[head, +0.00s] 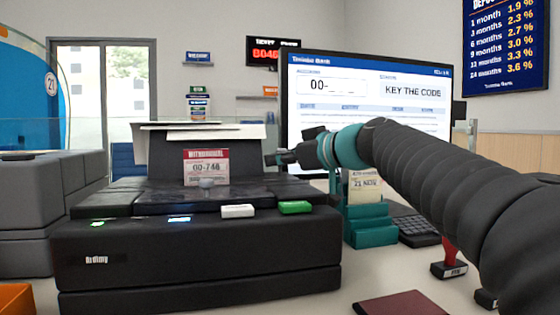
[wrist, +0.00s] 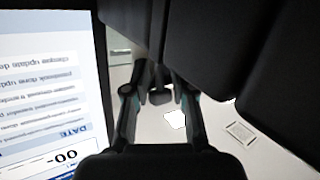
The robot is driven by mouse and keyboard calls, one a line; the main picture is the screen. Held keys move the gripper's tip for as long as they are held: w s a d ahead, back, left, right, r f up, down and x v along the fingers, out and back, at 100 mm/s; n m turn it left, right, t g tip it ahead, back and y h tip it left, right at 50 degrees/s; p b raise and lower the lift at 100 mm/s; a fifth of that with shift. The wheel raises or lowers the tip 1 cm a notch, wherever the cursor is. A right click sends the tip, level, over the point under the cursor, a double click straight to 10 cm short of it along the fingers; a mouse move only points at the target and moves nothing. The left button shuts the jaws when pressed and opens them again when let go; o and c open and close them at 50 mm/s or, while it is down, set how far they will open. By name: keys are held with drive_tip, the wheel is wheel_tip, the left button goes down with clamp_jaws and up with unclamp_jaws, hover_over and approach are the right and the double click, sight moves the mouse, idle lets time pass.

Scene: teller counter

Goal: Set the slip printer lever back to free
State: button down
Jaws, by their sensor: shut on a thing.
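The black slip printer (head: 200,245) stands on the counter at the left centre. A red-and-white withdrawal slip (head: 207,167) stands upright in it, marked 00-746. My gripper (head: 274,159) is at the printer's upper right side, coming in from the right. In the wrist view my gripper's two fingers (wrist: 157,100) lie on either side of a small dark piece, the lever (wrist: 160,97), and are shut on it. The lever is hidden behind the gripper in the head view, so its angle cannot be told.
A monitor (head: 368,90) stands behind my arm. A teal holder (head: 370,233) with a dated card, a keyboard (head: 418,232) and a red-handled stamp (head: 449,260) sit right of the printer. A dark red booklet (head: 402,304) lies at the front. White (head: 238,211) and green (head: 295,207) keys are on the printer.

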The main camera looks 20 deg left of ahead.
drive_tip(key=shift+d+f+t, duration=0.1)
drive_tip(key=shift+t, duration=0.2)
idle(0.4)
drive_tip(key=c, duration=1)
unclamp_jaws()
drive_tip(key=shift+o, duration=0.2)
drive_tip(key=shift+s, duration=0.1)
drive_tip(key=v, duration=1.2)
drive_tip(key=shift+f, duration=0.25)
drive_tip(key=shift+d, duration=0.1)
